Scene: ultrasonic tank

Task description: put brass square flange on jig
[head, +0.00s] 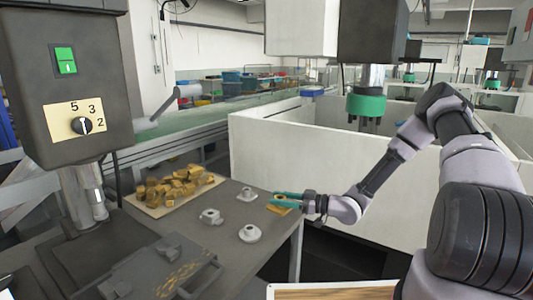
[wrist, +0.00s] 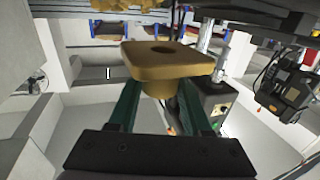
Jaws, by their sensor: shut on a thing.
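The brass square flange (wrist: 150,66) fills the upper middle of the wrist view, a square plate with rounded corners, a round hole and a round hub. My gripper (wrist: 158,95) is shut on the hub, with one green finger on each side. In the head view my gripper (head: 288,196) reaches in from the right, and the flange (head: 282,208) shows at its fingers near the right edge of the grey table. Several grey metal pieces, one blocky (head: 210,216) and two round (head: 247,194) (head: 249,233), stand to its left. I cannot tell which thing is the jig.
A tray (head: 155,212) of several brass parts (head: 178,185) lies at the back left of the table (head: 228,263). A dark machine with a dial (head: 75,90) and a grey vise-like fixture (head: 150,272) occupy the left. White partitions (head: 330,160) stand behind my arm.

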